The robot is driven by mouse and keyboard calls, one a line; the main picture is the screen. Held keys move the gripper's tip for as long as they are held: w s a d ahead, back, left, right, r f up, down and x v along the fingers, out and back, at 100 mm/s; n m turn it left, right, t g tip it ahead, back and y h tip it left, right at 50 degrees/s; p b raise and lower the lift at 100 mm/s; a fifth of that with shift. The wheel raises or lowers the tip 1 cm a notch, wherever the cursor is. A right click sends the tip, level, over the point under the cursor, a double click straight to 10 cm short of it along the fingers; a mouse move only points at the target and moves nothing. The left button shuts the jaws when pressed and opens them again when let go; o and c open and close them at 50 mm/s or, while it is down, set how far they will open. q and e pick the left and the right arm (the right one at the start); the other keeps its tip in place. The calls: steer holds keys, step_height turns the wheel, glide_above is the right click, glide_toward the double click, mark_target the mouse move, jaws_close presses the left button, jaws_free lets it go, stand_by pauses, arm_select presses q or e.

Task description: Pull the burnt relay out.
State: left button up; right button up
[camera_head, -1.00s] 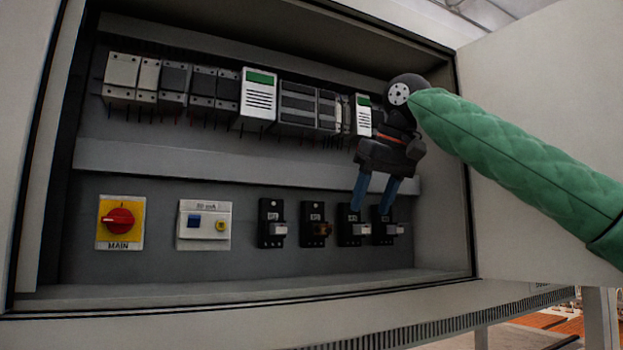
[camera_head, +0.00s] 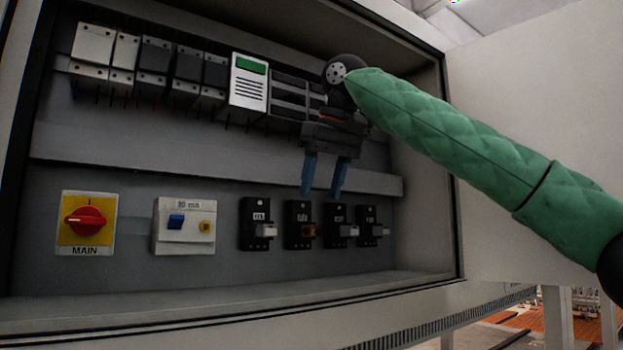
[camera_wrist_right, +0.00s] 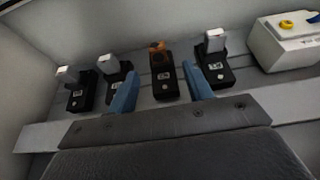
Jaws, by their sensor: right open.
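The burnt relay (camera_head: 310,231) has a browned, orange-tinted body. It sits in the second black socket (camera_head: 296,212) from the left in the cabinet's lower row. It also shows in the right wrist view (camera_wrist_right: 157,52), between the two fingers in the picture. My right gripper (camera_head: 321,191) is open with blue fingers pointing down. In the head view its fingertips are just above the second and third sockets, apart from the burnt relay. Nothing is between the fingers' tips. My left gripper is not in view.
Pale relays sit in the neighbouring sockets: one on the left (camera_head: 266,231) and two on the right (camera_head: 348,231) (camera_head: 378,231). A red main switch (camera_head: 86,220) and a white 30 mA unit (camera_head: 185,238) are further left. The cabinet's lower ledge (camera_head: 230,287) is clear.

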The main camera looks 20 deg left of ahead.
mark_target(310, 231)
steer(key=p+x, duration=0.3)
steer(key=x, duration=0.3)
steer(key=shift+w+a, duration=0.1)
steer(key=shift+f, duration=0.25)
steer(key=shift+w+d+f, duration=0.1)
steer(key=shift+d+f, duration=0.1)
steer(key=shift+f, duration=0.05)
steer(key=shift+a, duration=0.15)
steer(key=c, duration=1)
steer(key=o, duration=0.3)
jaws_close()
